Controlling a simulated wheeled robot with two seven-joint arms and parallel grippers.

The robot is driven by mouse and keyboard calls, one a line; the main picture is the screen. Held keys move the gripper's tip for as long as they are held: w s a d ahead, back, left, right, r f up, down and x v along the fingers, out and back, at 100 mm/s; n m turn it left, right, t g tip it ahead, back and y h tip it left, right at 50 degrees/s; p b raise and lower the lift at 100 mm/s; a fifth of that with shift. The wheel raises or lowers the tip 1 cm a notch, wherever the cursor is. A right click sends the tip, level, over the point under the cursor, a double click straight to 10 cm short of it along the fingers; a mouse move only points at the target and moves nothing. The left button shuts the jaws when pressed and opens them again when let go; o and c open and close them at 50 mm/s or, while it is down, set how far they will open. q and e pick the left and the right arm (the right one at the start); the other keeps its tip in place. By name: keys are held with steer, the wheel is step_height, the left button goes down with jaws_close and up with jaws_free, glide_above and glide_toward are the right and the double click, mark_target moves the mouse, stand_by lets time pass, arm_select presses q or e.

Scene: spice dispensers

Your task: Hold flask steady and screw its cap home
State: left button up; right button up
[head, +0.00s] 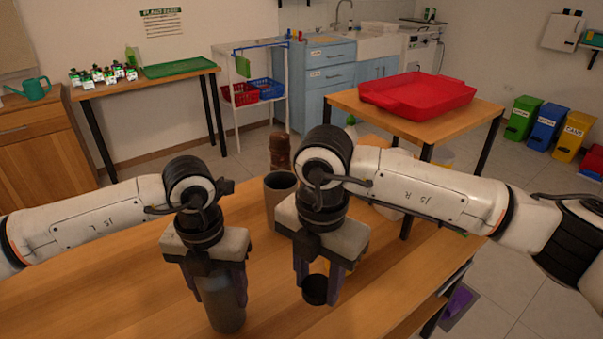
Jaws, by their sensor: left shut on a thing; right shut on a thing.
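A grey cylindrical flask (225,314) stands upright on the wooden table (165,310) near the front. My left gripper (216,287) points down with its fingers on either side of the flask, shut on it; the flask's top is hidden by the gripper. A black round cap (315,291) is between the fingers of my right gripper (319,284), to the right of the flask and apart from it. My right gripper is shut on the cap. Whether the cap touches the table is hard to tell.
A dark grey open container (279,198) and a brown bottle (280,153) stand behind the grippers. Something orange shows partly behind my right gripper. A red tray (420,97) sits on another table at the back right. The table's front left is clear.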

arm_select(q)
steer(key=o, duration=1.4)
